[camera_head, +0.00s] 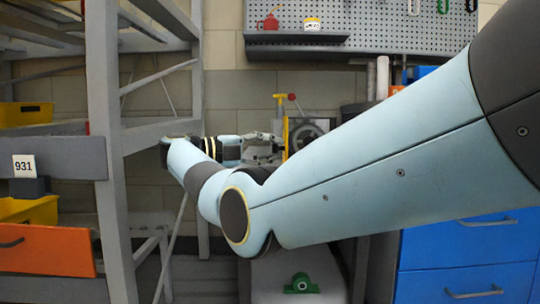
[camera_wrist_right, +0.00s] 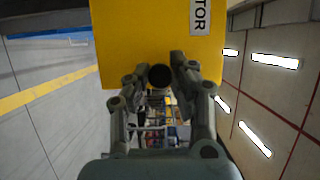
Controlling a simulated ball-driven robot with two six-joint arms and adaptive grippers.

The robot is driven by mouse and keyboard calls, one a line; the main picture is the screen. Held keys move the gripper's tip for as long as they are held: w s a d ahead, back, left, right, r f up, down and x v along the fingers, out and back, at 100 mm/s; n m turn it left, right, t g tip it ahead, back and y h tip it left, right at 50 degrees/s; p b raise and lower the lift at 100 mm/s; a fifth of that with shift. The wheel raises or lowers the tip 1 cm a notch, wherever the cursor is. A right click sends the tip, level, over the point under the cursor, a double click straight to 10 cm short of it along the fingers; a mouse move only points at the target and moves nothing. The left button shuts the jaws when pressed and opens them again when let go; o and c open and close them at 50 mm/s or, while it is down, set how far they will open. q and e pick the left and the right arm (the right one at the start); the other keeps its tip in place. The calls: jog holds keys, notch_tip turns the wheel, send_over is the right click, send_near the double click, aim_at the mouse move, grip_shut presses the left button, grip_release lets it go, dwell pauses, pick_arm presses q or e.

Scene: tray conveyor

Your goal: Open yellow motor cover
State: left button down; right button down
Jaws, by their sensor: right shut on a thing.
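The yellow motor cover (camera_wrist_right: 140,35) fills the top middle of the right wrist view, with part of a label ending in "TOR". A dark round knob (camera_wrist_right: 160,77) stands out near its lower edge. My right gripper (camera_wrist_right: 163,80) is shut on this knob, one finger on each side. In the head view the cover shows as a narrow upright yellow strip (camera_head: 286,138), and my right gripper (camera_head: 278,150) is at its left. A grey housing with a round dark part (camera_head: 308,130) shows right of the strip. My right arm hides much below. My left gripper is not in view.
A grey rack with yellow bins (camera_head: 25,114) and an orange drawer (camera_head: 45,251) stands at the left. Blue drawers (camera_head: 468,255) stand at the right. A pegboard shelf (camera_head: 295,39) is above. A red-handled part (camera_head: 288,97) sits just above the cover. A green part (camera_head: 302,284) lies below my arm.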

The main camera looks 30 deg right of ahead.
dwell(0.3)
jog(key=c, duration=1.1)
grip_release()
jog(key=shift+w, duration=0.1)
jog(key=w+a, duration=0.1)
jog(key=a, duration=0.6)
jog(key=shift+a, duration=0.2)
jog(key=shift+w, duration=0.1)
